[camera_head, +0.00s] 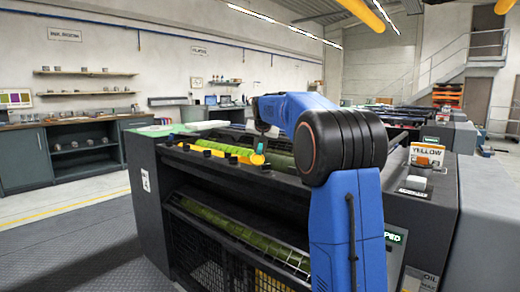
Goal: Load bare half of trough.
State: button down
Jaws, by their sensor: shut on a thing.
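The ink trough (207,154) is a long unit with a yellow front edge and dark marks, running across the top of the near dark press. A yellow-green roller (228,149) lies along it. My blue arm reaches over from the right. My gripper (263,134) is small and dark at the arm's far end, above the trough's right part. It is shut on a small tool (257,158) with a yellow-orange lower part and a teal bit on top. The tool is close to the trough's edge; I cannot tell if they touch. My arm hides the trough's right end.
The press's dark side cover (147,195) stands at the left. A yellow-labelled box (426,156) sits on the press's right side, with a white-labelled can (418,183) in front. A mesh guard (225,255) and another green roller (235,232) are below. Floor at left is clear.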

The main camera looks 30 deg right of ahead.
jog(key=shift+f, duration=0.45)
dwell(0.6)
jog(key=shift+r, duration=2.25)
jog(key=shift+s, duration=0.1)
jog(key=s+d+f, duration=0.1)
jog(key=s+d, duration=0.1)
jog(key=s, duration=0.5)
jog(key=s+d+f, duration=0.2)
jog(key=s+d, duration=0.1)
jog(key=s, duration=0.4)
jog(key=shift+s+d, duration=0.2)
jog(key=shift+s, duration=0.2)
jog(key=shift+f, duration=0.75)
dwell(0.4)
